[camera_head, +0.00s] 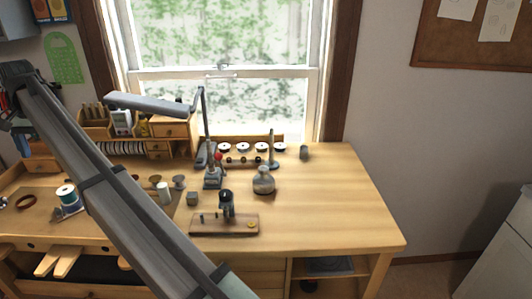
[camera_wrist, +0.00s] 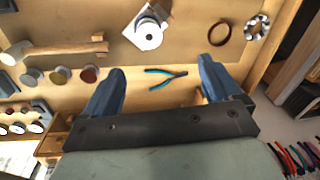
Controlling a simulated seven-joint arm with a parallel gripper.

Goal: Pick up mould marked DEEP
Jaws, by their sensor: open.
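My gripper shows in the wrist view (camera_wrist: 161,72), its two blue-grey fingers wide apart with nothing between them. It hangs over the left part of the wooden bench, above a pair of blue-handled pliers (camera_wrist: 166,77). Three small round pieces, perhaps moulds, lie in a row left of the fingers: a grey one (camera_wrist: 32,77), a brownish one (camera_wrist: 61,75) and a reddish-brown one (camera_wrist: 90,74). In the head view, small cup-like pieces (camera_head: 179,181) stand near the bench's middle, partly beside my arm. No DEEP marking is legible, so I cannot tell which mould it is.
A thread spool (camera_head: 67,195) and a brown ring (camera_head: 26,201) lie at left. The right side of the bench (camera_head: 340,205) is clear.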

